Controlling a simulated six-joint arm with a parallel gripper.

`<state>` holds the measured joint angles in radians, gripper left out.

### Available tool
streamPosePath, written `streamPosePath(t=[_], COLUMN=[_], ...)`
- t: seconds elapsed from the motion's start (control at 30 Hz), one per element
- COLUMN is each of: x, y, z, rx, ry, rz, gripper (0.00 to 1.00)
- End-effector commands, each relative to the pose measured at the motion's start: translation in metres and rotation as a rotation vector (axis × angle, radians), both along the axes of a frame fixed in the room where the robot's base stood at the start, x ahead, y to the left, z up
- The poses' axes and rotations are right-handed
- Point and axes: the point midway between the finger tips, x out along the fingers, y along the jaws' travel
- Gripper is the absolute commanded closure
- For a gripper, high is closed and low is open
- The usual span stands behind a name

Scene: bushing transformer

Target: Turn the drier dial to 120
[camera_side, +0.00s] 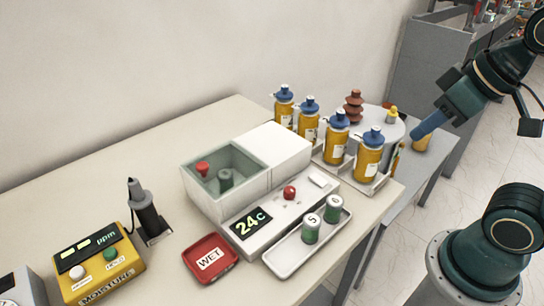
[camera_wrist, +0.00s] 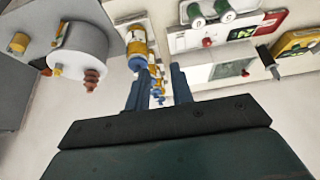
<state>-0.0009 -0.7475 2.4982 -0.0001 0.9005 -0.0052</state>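The drier (camera_side: 300,150) is a white box on the bench with an open glass-sided chamber. Its front panel carries a display (camera_side: 250,223) reading 24 C and a red dial (camera_side: 290,192). The dial's pointer and scale are too small to read. The dial also shows small in the wrist view (camera_wrist: 207,42). My gripper (camera_wrist: 160,82) is open and empty, with a gap between its blue fingers. In the side view it (camera_side: 418,134) is at the right, beyond the bottles and well apart from the dial.
Several yellow bottles with blue caps (camera_side: 369,152) stand in a tray between my gripper and the drier. Two green vials (camera_side: 333,208) sit in a white tray before the panel. A red WET tray (camera_side: 210,259) and a yellow moisture meter (camera_side: 100,262) are leftward.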

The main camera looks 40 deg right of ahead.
Motion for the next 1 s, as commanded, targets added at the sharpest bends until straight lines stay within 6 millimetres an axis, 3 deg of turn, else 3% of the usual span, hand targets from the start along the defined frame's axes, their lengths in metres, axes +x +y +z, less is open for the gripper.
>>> streamPosePath(t=[0.17, 0.37, 0.67, 1.0], x=[0.007, 0.027, 0.073, 0.125], y=[0.003, 0.011, 0.035, 0.073], z=[0.003, 0.009, 0.012, -0.001], rx=[-0.026, -0.103, -0.248, -0.378], ry=[0.02, 0.073, 0.171, 0.26], rz=[0.066, 0.262, 0.701, 1.225], gripper=[0.68, 0.68, 0.68, 0.68])
